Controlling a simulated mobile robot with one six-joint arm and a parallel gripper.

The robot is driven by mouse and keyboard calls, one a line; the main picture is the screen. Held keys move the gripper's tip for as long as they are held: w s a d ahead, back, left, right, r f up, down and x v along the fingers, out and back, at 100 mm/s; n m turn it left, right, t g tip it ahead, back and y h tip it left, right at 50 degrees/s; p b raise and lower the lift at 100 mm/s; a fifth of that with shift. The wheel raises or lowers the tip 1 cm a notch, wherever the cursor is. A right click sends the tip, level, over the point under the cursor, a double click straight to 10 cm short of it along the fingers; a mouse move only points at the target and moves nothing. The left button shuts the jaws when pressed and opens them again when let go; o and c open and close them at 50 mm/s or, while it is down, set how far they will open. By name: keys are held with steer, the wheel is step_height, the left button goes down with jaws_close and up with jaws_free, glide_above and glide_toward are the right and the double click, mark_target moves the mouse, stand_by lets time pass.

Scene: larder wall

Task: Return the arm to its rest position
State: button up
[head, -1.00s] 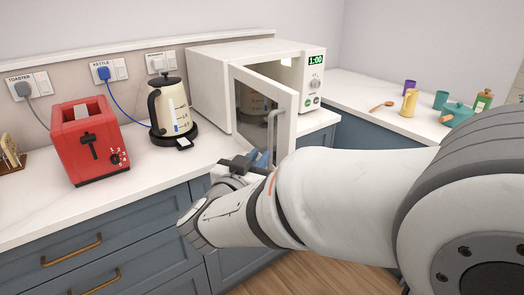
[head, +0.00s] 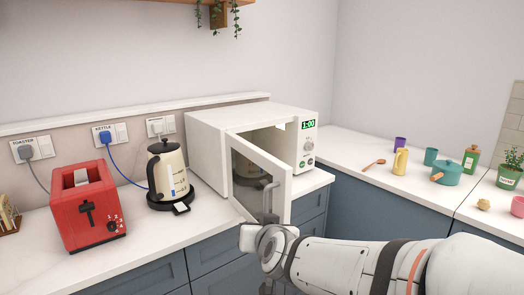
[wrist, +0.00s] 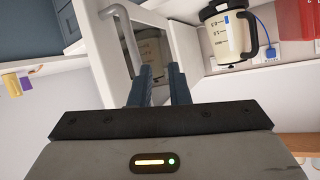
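My arm reaches in from the lower right of the head view, its wrist just in front of the open microwave door (head: 246,180). In the head view my fingers are hidden behind the wrist. In the wrist view my gripper (wrist: 159,70) shows two blue-grey fingers with an empty gap between them. The door's grey handle (wrist: 120,40) lies to the left of the fingers, apart from them. The white microwave (head: 210,145) stands on the counter, its display reading 1:00.
Left of the microwave stand a cream kettle (head: 168,172) and a red toaster (head: 87,212). On the right counter are a wooden spoon (head: 374,164), a yellow bottle-like item (head: 400,161), a teal pot (head: 447,172) and a potted plant (head: 509,178). The open door juts out over the counter's front edge.

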steer(key=s+d+f+g+h+p, duration=0.3)
steer(key=s+d+g, duration=0.7)
steer(key=s+d, duration=0.5)
steer(key=s+f+p, duration=0.1)
steer(key=s, duration=0.2)
steer(key=shift+s+d+m, duration=0.3)
steer(key=shift+d+m, duration=0.1)
stand_by(0.5)
